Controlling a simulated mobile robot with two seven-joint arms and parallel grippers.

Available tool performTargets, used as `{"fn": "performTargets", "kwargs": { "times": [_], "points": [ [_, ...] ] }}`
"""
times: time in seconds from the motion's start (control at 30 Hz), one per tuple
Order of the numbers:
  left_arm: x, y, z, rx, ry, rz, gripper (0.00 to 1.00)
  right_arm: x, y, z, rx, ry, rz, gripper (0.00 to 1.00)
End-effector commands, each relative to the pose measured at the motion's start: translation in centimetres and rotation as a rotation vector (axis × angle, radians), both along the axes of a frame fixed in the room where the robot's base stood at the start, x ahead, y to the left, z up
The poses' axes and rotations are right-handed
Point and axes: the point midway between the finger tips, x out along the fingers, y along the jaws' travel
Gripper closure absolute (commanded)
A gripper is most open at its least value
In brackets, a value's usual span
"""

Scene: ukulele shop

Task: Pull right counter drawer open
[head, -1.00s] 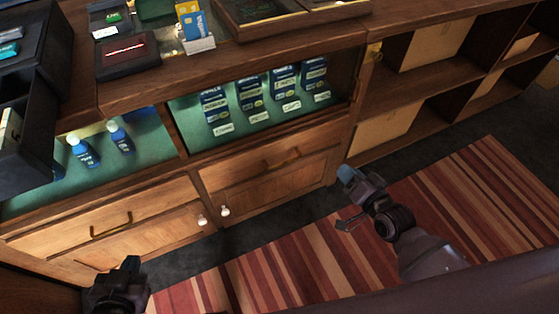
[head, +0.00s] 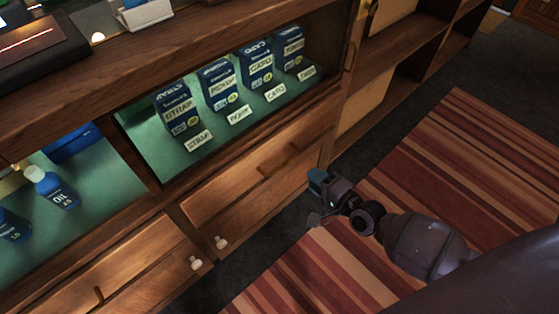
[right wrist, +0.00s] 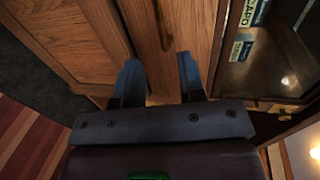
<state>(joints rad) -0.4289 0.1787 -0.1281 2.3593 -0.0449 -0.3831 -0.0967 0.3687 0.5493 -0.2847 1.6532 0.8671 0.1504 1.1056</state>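The right counter drawer (head: 235,185) is shut, with its wooden front flush in the counter. Its dark bar handle (head: 281,161) is at the middle of the front. My right gripper (head: 318,198) is to the right of the drawer in the head view, in front of the counter and apart from the handle. In the right wrist view my gripper's fingers (right wrist: 160,75) are spread and empty. The handle (right wrist: 162,28) stands upright there, beyond the fingertips and between them in the picture. My left gripper is not in view.
Below the drawer is a cabinet door with a white knob (head: 221,242). A glass display (head: 215,115) with several boxes sits above it. Open shelves (head: 400,50) stand at the right. A striped rug (head: 440,170) covers free floor before the counter.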

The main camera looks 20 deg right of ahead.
Motion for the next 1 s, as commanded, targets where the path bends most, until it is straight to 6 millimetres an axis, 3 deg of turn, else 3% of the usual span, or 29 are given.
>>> {"fn": "performTargets", "kwargs": {
  "times": [0.27,0.7,1.0],
  "points": [
    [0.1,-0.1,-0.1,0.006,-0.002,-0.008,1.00,2.2,0.7,-0.5,0.008,-0.001,-0.001,0.64],
    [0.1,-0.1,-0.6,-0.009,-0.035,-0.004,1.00,8.3,3.0,-2.1,0.006,0.002,-0.001,0.64],
    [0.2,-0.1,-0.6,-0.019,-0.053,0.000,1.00,10.0,3.6,-2.3,0.004,-0.001,-0.001,0.64]
  ]
}}
